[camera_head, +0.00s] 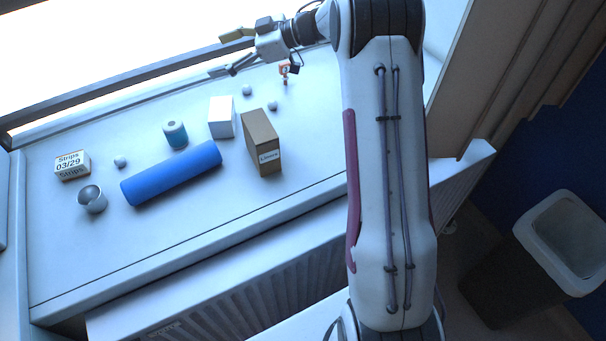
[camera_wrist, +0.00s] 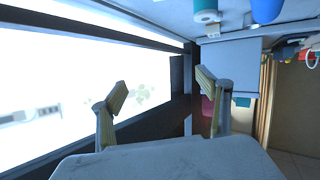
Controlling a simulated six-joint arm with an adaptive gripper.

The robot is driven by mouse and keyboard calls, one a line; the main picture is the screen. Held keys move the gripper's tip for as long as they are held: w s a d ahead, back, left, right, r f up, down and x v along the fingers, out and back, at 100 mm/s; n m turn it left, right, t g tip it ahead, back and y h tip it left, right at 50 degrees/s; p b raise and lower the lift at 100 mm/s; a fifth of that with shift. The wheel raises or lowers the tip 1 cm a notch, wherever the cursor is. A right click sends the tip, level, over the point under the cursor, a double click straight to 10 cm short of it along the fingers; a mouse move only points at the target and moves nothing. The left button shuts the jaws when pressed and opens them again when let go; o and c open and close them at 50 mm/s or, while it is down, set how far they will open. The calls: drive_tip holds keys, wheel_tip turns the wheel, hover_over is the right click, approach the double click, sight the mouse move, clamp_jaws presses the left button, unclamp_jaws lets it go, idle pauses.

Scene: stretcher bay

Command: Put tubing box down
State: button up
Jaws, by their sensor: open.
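My gripper (camera_head: 230,53) is open and empty at the back of the white sill (camera_head: 300,180), by the window frame. In the wrist view its two fingers (camera_wrist: 162,88) are spread with nothing held between them. No box shows a readable tubing label. A brown box (camera_head: 259,138) stands upright on the sill with a white label whose word I cannot read surely. A plain white box (camera_head: 221,117) stands just left of it. A smaller box marked Strips 03/29 (camera_head: 72,166) is at the far left. My gripper is apart from all three boxes.
A blue roll (camera_head: 171,173) lies before the boxes, near a teal-banded roll (camera_head: 175,134) and a grey cup (camera_head: 92,199). Several small pale balls and a small orange item (camera_head: 285,72) are on the sill. A bin (camera_head: 565,240) stands at right. The sill's front strip is clear.

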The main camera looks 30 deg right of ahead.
wheel_tip(320, 180, up, 15)
drive_tip(key=w+d+m+t+h, duration=0.2)
drive_tip(key=m+t+h, duration=0.2)
drive_tip(key=t+h, duration=0.2)
drive_tip(key=s+d+r+m+h, duration=0.3)
drive_tip(key=s+h, duration=0.1)
drive_tip(key=s, duration=0.2)
drive_tip(key=s+d+r+m+h, duration=0.2)
drive_tip(key=s+r+h, duration=0.1)
drive_tip(key=s, duration=0.2)
drive_tip(key=s+a+f+m+g, duration=0.1)
drive_tip(key=s+f, duration=0.4)
drive_tip(key=s, duration=0.7)
drive_tip(key=s+a+f+m+g+y, duration=0.1)
drive_tip(key=s+a+f+g, duration=0.3)
drive_tip(key=s, duration=0.9)
drive_tip(key=s+a+f+m+g, duration=0.1)
drive_tip(key=s+a+f+g, duration=0.2)
drive_tip(key=s+f, duration=0.4)
drive_tip(key=s+a, duration=0.1)
drive_tip(key=s, duration=0.4)
drive_tip(key=shift+s+f+m+y, duration=0.15)
drive_tip(key=shift+f+m+y, duration=0.15)
drive_tip(key=shift+f+m, duration=0.1)
